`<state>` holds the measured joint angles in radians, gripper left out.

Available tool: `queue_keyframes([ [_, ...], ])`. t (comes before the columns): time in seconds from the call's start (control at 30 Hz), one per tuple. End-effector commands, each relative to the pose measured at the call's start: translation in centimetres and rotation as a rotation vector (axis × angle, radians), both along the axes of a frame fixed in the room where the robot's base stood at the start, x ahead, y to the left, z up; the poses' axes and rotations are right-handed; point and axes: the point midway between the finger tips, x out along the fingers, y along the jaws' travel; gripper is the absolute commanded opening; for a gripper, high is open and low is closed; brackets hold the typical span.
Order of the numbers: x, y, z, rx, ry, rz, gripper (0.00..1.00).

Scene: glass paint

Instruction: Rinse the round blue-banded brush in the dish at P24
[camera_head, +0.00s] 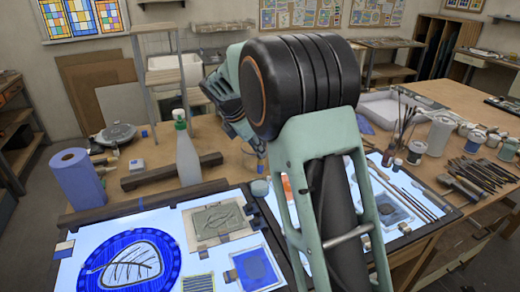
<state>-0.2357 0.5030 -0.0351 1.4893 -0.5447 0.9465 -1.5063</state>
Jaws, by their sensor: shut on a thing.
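My arm fills the middle of the head view, and its wrist reaches down behind the large black joint. My gripper (261,152) shows only as a small dark end, above and just behind a small round glass dish (260,188). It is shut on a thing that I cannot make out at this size. The dish stands at the far edge of the lit tables, beside my arm. No P24 label is readable. I cannot pick out the round blue-banded brush; its band and tip are hidden or too small to tell.
The left light table (85,245) bears a blue leaf panel (130,262). A jar of brushes (398,135), a white pot (440,133) and several tools (480,168) crowd the right.

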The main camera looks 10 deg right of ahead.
Motion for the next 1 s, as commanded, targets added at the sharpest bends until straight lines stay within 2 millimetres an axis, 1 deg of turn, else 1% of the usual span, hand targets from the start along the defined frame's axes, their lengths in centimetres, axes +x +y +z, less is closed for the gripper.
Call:
queue_keyframes([
  [0.03,0.0,0.0,-1.0,0.0,0.0,0.0,0.0],
  [0.3,0.0,-0.1,-4.3,0.0,0.0,-0.001,0.0],
  [0.37,0.0,-0.1,-4.6,0.0,0.001,-0.002,0.0],
  [0.5,0.3,0.0,-5.9,0.001,0.002,-0.002,0.0],
  [0.7,0.4,0.1,-6.7,0.001,-0.001,-0.002,0.0],
  [1.0,0.4,0.1,-6.7,0.0,0.0,-0.002,0.0],
])
